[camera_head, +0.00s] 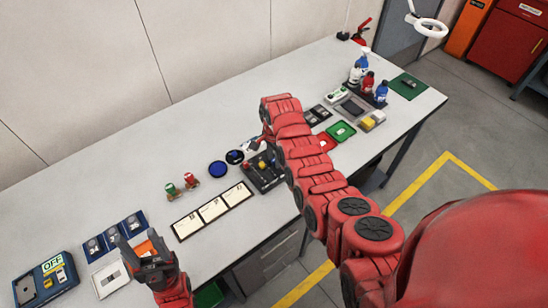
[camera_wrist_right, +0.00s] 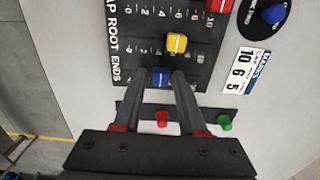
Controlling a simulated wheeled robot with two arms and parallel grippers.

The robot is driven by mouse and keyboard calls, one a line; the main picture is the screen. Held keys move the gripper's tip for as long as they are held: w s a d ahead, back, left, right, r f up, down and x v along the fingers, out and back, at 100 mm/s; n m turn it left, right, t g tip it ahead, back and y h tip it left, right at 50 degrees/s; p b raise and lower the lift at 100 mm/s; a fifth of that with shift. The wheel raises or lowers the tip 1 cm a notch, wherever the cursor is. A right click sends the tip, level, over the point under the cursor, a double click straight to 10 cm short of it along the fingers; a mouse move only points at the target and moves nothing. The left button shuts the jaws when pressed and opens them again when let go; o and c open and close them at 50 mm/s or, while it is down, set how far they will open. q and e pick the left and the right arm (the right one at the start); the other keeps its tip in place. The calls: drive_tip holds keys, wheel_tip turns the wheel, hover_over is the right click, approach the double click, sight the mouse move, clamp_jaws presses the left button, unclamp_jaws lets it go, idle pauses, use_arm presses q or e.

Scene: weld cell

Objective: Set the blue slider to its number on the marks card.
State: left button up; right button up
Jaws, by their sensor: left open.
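In the right wrist view the dark slider panel carries a red slider (camera_wrist_right: 220,5), a yellow slider (camera_wrist_right: 177,43) and the blue slider (camera_wrist_right: 161,76). The marks card (camera_wrist_right: 243,70) at right reads 10, 6 and 5 from top to bottom. My right gripper (camera_wrist_right: 164,82) has a fingertip on either side of the blue slider; whether they press on it I cannot tell. The fingers hide part of its scale. In the head view the slider panel (camera_head: 266,182) lies mid-bench, partly behind my right arm. My left gripper (camera_head: 146,254) is open above the bench's front left.
A blue knob (camera_wrist_right: 273,14) sits on a black disc beside the card. A red button (camera_wrist_right: 162,118) and a green button (camera_wrist_right: 225,122) are near my right fingers. White cards (camera_head: 212,209) lie left of the panel. Bottles (camera_head: 367,82) stand at the far right.

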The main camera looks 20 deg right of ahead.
clamp_jaws()
idle(1.1)
